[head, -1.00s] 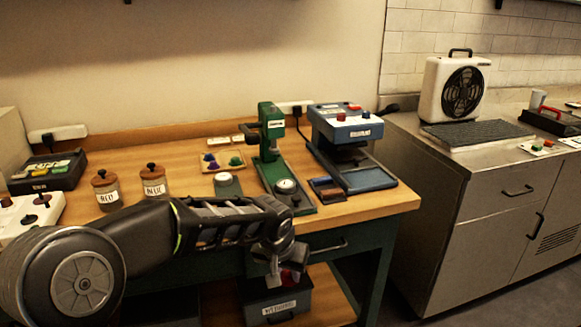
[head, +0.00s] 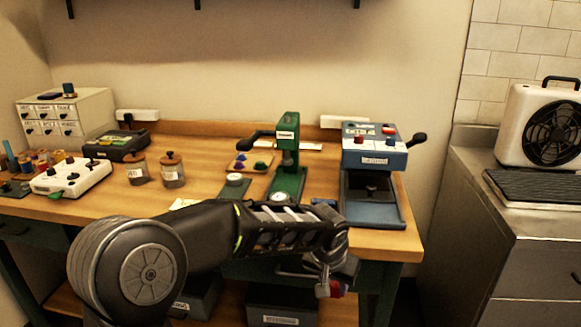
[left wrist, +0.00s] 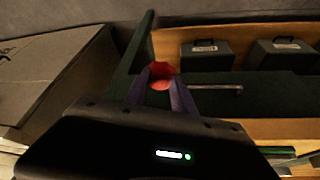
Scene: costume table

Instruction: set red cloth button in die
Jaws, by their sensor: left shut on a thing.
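My left gripper (head: 328,287) hangs in front of the table's front edge, below the tabletop. It is shut on the red cloth button (head: 338,288), which also shows as a red disc between the fingers in the left wrist view (left wrist: 160,81). The green hand press (head: 287,160) stands on the table, with a round pale die (head: 280,197) on its base. My left forearm passes just in front of that base. The blue press (head: 373,160) stands to its right. My right gripper is not in view.
A small plate with a pale disc (head: 235,181) and a tray of coloured buttons (head: 250,164) lie left of the green press. Two jars (head: 171,170) and a white control box (head: 72,177) stand further left. Dark bins (head: 282,306) sit on the lower shelf.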

